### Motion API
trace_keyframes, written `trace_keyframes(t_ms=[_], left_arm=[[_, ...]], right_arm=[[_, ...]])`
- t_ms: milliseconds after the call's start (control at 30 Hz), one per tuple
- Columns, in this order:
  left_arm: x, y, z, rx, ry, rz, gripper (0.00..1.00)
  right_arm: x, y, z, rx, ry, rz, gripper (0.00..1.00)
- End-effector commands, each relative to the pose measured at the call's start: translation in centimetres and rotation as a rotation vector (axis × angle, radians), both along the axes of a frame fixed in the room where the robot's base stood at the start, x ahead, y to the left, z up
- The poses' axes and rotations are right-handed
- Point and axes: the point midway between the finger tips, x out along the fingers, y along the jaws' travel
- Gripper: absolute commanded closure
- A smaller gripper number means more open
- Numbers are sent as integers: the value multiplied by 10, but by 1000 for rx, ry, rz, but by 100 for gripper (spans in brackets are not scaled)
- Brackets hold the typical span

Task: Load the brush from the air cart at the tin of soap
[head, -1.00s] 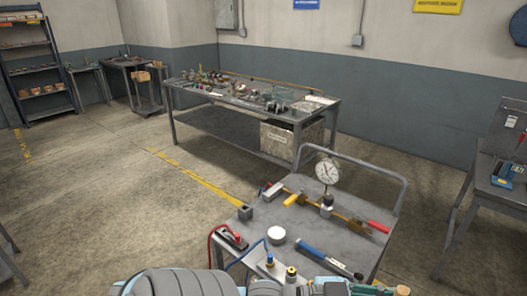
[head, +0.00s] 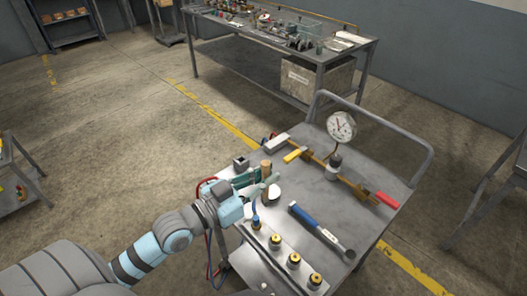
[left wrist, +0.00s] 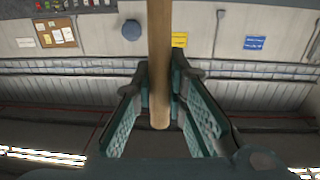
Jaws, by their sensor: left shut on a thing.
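The air cart (head: 305,180) stands in front of me in the head view. My left gripper (head: 264,187) is over its left part, shut on the brush's wooden handle (head: 266,167). The handle stands roughly upright, with its top above the fingers. The left wrist view shows the handle (left wrist: 159,60) between the two green fingers (left wrist: 160,85). The tin of soap (head: 274,193), pale and round, is right beside the fingers and partly covered by them. The brush's lower end is hidden, so I cannot tell if it touches the soap. My right gripper is out of view.
A blue-handled tool (head: 315,230) lies right of the tin. A brass pipe with a gauge (head: 341,127), yellow and red handles crosses the cart's back. A small grey block (head: 240,163) sits at the left. A manifold with brass fittings (head: 294,261) fills the near edge.

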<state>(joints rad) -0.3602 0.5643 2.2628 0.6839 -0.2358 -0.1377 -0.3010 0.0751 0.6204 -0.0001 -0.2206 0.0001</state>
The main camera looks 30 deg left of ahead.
Motion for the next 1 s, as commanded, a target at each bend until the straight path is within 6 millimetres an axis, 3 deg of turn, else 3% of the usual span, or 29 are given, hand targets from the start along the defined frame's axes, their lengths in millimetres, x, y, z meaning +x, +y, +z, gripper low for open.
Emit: trace_keyframes(t_ms=[33,200,300,400,567,800,1000], left_arm=[[19,13,-17,-4,-2,45,100],[93,55,-64,-6,-1,191,100],[129,64,-82,-6,-1,239,100],[150,64,-92,-3,1,258,100],[158,63,-106,2,1,261,100],[157,62,-141,2,2,259,100],[157,62,-154,2,2,258,100]], right_arm=[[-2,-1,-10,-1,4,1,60],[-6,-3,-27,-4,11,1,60],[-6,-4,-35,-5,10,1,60],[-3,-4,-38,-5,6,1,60],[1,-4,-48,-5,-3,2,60],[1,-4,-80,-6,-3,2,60],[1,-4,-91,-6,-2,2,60]])
